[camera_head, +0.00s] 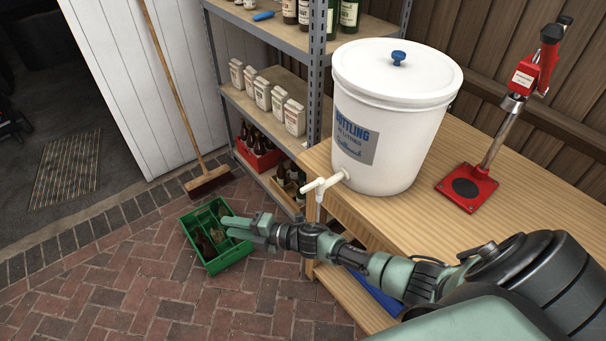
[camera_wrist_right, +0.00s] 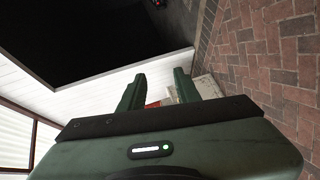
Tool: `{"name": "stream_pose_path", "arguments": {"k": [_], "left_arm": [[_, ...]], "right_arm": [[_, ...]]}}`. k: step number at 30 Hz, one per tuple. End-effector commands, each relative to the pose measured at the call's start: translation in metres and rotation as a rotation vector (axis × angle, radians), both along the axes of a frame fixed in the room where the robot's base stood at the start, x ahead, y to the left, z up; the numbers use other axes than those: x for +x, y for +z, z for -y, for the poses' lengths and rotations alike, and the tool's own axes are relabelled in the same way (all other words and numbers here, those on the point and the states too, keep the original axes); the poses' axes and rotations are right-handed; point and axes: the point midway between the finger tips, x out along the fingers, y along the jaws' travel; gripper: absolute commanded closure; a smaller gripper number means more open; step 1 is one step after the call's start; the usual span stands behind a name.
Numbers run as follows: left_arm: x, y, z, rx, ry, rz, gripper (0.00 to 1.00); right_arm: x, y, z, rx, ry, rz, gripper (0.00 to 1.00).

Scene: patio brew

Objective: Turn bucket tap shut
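The white bucket (camera_head: 385,125) with a "Bottling" label stands on the wooden bench. Its white tap (camera_head: 325,184) sticks out low on the left side, past the bench edge, with a narrow part hanging down. I cannot tell from its handle whether it is open or shut. My right gripper (camera_head: 228,228) is left of and below the tap, apart from it, and appears in front of the green crate. In the right wrist view its two fingers (camera_wrist_right: 158,88) are spread with nothing held between them. My left gripper is in neither view.
The green crate (camera_head: 233,256) with bottles sits on the brick floor. A grey shelf rack (camera_head: 314,85) stands behind the tap. A red bottle capper (camera_head: 468,187) stands right of the bucket on the bench (camera_head: 540,220). A broom (camera_head: 207,180) leans on the white wall.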

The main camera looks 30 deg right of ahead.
Motion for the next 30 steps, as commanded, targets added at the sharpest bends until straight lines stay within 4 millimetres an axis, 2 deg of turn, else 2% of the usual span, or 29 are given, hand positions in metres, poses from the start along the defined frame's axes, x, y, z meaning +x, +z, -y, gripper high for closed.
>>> {"name": "stream_pose_path", "arguments": {"k": [1,3,5,7,8,11,12,15,18,21,23,30], "left_arm": [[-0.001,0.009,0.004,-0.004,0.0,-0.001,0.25],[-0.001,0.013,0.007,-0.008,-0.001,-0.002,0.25],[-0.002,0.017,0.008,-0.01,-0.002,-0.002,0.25],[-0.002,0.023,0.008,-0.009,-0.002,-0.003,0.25],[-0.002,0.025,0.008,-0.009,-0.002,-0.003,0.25],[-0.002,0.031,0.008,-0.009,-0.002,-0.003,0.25],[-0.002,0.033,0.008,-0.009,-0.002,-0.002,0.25],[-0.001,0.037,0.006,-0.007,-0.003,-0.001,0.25],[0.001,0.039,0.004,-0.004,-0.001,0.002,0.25],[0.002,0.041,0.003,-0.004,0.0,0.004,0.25],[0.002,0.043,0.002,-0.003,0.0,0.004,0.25],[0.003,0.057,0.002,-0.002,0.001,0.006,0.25]], "right_arm": [[0.012,0.067,-0.022,-0.148,0.221,0.21,0.67],[-0.001,0.112,-0.045,-0.351,0.506,0.432,0.67],[-0.016,0.136,-0.049,-0.527,0.736,0.587,0.67],[-0.036,0.153,-0.036,-0.752,1.015,0.737,0.67],[-0.043,0.158,-0.024,-0.854,1.138,0.787,0.67],[-0.059,0.169,0.037,-1.159,1.506,0.855,0.67],[-0.062,0.175,0.064,-1.26,1.629,0.849,0.67],[-0.066,0.194,0.124,-1.449,1.868,0.787,0.67],[-0.069,0.211,0.164,-1.553,2.011,0.711,0.67],[-0.071,0.216,0.181,-1.594,2.075,0.668,0.67],[-0.072,0.213,0.185,-1.599,2.088,0.659,0.67],[-0.072,0.177,0.185,-1.597,2.086,0.656,0.67]]}}
